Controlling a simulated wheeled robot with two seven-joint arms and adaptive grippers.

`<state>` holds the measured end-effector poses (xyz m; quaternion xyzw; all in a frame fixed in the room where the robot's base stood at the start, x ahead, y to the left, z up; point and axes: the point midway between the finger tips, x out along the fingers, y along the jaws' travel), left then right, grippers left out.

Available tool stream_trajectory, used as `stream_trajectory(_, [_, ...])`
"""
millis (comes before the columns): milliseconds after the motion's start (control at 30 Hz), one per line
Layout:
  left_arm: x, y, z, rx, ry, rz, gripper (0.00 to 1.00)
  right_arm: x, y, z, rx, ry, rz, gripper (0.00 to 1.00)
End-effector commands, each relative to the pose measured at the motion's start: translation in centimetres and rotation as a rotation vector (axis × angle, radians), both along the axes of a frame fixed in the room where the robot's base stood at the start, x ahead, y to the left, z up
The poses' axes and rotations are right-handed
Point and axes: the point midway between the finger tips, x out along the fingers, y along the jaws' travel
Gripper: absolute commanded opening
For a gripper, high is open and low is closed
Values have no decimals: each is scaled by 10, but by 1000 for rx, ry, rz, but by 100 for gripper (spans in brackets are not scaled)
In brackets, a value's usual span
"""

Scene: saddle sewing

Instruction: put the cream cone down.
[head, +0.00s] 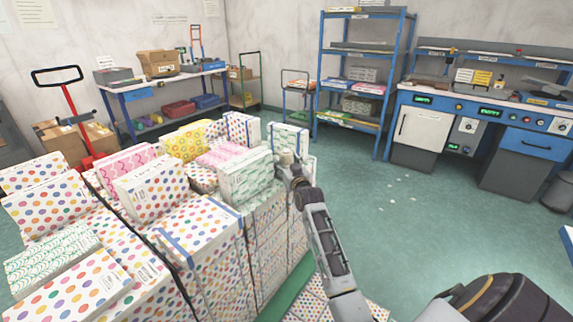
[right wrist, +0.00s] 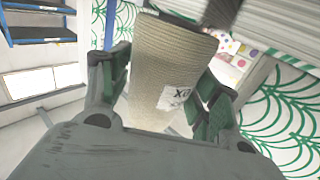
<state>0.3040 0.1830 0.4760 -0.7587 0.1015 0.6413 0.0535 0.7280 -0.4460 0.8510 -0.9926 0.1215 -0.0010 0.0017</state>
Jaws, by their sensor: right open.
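The cream cone (right wrist: 168,65) shows in the right wrist view as a ribbed, tapering body with a white label low on its right side. My right gripper (right wrist: 165,90) is open, with one green-padded finger on each side of the cone. I cannot tell whether either finger touches it. In the head view my right gripper (head: 288,160) is at the right end of the pile of patterned boxes, among white boxes with green patterns. The cone is small and mostly hidden there. My left gripper is not in view.
Dotted and patterned boxes (head: 205,230) form a large stack at left and centre. A green-patterned box (head: 248,174) is just left of the gripper, and another white box (head: 290,137) is behind it. A blue shelf rack (head: 380,70) and workbench (head: 480,105) stand behind. Green floor at right is mostly clear.

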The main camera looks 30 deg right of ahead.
Motion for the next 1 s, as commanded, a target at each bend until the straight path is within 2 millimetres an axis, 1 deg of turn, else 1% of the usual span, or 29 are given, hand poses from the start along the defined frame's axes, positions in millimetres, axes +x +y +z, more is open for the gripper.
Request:
stream_trajectory(200, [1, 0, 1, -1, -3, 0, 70, 0, 0, 3, 0, 0, 0, 62])
stream_trajectory(367, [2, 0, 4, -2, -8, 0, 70, -6, 2, 2, 0, 1, 0, 62])
stream_trajectory(567, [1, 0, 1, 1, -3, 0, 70, -20, 5, 2, 0, 1, 0, 62])
stream_trajectory(833, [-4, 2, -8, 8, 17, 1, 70, -43, 11, 2, 0, 1, 0, 62])
stream_trajectory(1000, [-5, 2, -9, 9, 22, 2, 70, -58, 14, 2, 0, 1, 0, 62])
